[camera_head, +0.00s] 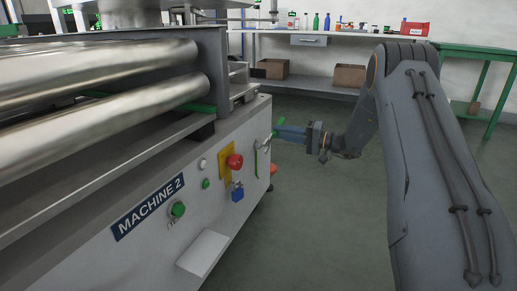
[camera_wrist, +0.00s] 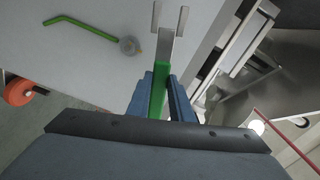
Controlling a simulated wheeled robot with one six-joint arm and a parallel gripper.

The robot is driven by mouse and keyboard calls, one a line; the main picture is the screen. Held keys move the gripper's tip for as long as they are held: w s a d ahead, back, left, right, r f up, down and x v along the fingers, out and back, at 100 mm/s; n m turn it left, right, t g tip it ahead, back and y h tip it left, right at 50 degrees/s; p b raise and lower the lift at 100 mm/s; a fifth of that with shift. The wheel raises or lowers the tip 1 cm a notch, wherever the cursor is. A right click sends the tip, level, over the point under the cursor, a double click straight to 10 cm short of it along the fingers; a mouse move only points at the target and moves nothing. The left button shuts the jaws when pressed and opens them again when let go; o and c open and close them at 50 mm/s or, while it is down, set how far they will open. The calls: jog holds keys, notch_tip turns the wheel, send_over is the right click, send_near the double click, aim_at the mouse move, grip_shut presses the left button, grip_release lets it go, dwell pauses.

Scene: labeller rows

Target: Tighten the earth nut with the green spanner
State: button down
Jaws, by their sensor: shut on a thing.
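My gripper (camera_wrist: 163,92) is shut on the green spanner (camera_wrist: 160,78), with its blue fingers on either side of the green handle. The spanner's grey open jaw points away from my gripper, its two prongs at the top of the wrist view. The earth nut (camera_wrist: 130,45) seems to be the small round grey piece on the machine's pale panel, at the end of a green earth lead (camera_wrist: 82,24). It sits just left of the spanner's jaw and looks apart from it. In the head view my gripper (camera_head: 284,132) is beside the machine's end; the nut is too small to tell there.
Machine 2 (camera_head: 140,235) fills the left, with metal rollers, a red stop button (camera_head: 235,161) and a blue padlock (camera_head: 237,192). An orange part (camera_wrist: 18,91) is low by the panel. A shelf bench (camera_head: 310,82) and a green table (camera_head: 480,52) stand behind. The floor between is clear.

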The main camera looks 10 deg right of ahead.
jog(key=shift+w+d+f+b, duration=0.1)
jog(key=shift+w+f+b, duration=0.1)
jog(key=shift+w+b, duration=0.4)
jog(key=shift+w+f+b, duration=0.15)
jog(key=shift+w+b, duration=0.3)
jog(key=shift+w, duration=0.2)
jog(key=shift+w+f+b, duration=0.1)
jog(key=shift+w+b, duration=0.2)
jog(key=shift+b, duration=0.05)
jog(key=shift+w+d+f+b, duration=0.15)
jog(key=shift+w+f+b, duration=0.3)
jog(key=shift+w+b, duration=1.15)
jog(key=shift+w+d+f+b, duration=0.2)
jog(key=shift+w+f+b, duration=0.2)
jog(key=shift+w+b, duration=1.15)
jog(key=shift+w+d+f+b, duration=0.15)
jog(key=shift+w+f+b, duration=0.3)
jog(key=shift+w+b, duration=1.1)
jog(key=shift+w+b, duration=0.3)
jog(key=shift+b, duration=0.1)
jog(key=shift+s+a+f+p, duration=0.2)
jog(key=shift+s+a+p, duration=0.1)
jog(key=shift+s+p, duration=0.3)
jog(key=shift+s+a+f+p, duration=0.2)
jog(key=shift+s+a+p, duration=0.15)
jog(key=shift+p, duration=0.35)
